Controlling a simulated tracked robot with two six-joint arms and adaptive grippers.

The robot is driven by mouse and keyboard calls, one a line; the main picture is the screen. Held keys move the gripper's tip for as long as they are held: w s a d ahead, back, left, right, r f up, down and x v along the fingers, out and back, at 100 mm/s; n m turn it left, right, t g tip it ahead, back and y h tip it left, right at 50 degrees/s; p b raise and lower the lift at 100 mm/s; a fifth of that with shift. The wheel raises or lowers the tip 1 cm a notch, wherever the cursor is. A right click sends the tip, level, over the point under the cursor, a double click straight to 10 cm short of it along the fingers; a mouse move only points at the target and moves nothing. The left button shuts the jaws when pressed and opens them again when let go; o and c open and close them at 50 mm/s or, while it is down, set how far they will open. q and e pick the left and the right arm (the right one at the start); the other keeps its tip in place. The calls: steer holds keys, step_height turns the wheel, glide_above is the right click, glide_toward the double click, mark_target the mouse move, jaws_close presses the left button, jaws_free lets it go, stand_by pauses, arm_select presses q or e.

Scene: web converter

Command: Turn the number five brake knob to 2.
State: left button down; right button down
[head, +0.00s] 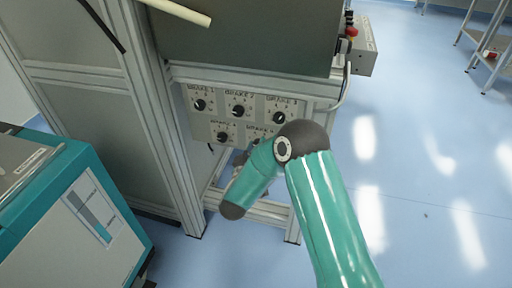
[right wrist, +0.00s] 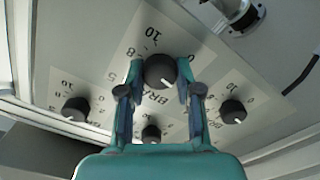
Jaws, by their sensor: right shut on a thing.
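The grey brake panel (head: 210,124) carries black knobs in two rows. The number five knob is hidden behind my right arm in the head view; only part of its label shows. In the right wrist view a black knob (right wrist: 158,72) sits between the two fingers of my right gripper (right wrist: 161,74), which is shut on its sides. The knob's white pointer line faces down and slightly right in that view. Dial figures such as 10 and 8 show beyond it, upper left. My right gripper's body (head: 243,160) partly shows under the panel's lower edge. My left gripper is not in view.
Other knobs are close by: brake 1 (head: 199,104), brake 2 (head: 238,111), brake 3 (head: 279,118) and brake 4 (head: 222,137). A box with a red button (head: 352,32) is at upper right. A teal-and-white cabinet (head: 75,215) stands at left.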

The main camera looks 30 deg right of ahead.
steer(key=c, duration=0.8)
jaws_free()
steer(key=v, duration=1.2)
steer(key=shift+f, duration=0.1)
steer(key=shift+d, duration=0.1)
